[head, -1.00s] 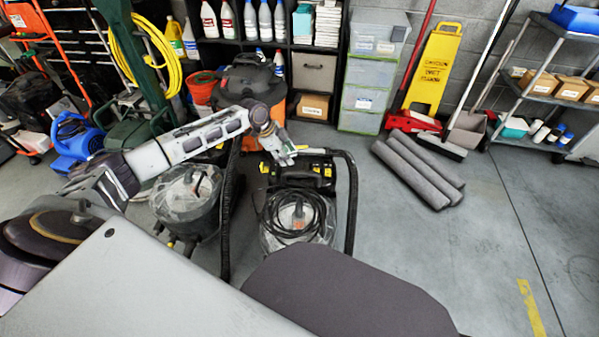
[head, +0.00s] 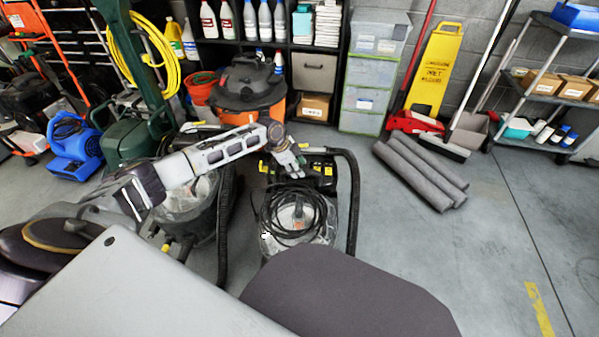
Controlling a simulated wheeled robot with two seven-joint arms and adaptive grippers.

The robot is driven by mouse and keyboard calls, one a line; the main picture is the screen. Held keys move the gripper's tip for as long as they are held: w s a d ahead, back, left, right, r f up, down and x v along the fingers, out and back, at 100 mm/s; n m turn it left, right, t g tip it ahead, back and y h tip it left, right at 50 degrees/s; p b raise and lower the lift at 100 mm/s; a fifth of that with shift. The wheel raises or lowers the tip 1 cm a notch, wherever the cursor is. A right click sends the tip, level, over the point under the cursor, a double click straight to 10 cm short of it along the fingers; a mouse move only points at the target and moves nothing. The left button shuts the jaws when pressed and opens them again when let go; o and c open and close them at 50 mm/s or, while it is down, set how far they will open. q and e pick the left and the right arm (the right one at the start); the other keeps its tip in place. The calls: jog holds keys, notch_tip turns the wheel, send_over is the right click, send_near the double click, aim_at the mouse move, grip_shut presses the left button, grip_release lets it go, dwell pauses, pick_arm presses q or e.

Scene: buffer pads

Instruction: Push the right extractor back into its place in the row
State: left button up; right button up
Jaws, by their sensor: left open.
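The right extractor (head: 322,222) stands on the grey floor in the middle of the head view. It has a black and yellow top, a clear tank, a coiled black cord and a black hose down its right side. A similar left extractor (head: 199,205) stands to its left, partly hidden by my left arm. My left gripper (head: 295,170) is open and empty-looking over the black and yellow top of the right extractor. Whether its fingers touch the machine is unclear. My right gripper is out of view.
An orange and black vacuum (head: 248,92) stands behind the two extractors, before a shelf of bottles. Rolled grey mats (head: 420,170) lie to the right. A yellow wet-floor sign (head: 433,75) leans on the wall.

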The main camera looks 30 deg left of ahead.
pick_arm(q)
jog(key=shift+b+x, duration=0.3)
jog(key=shift+x, duration=0.7)
jog(key=shift+c, duration=0.2)
grip_shut()
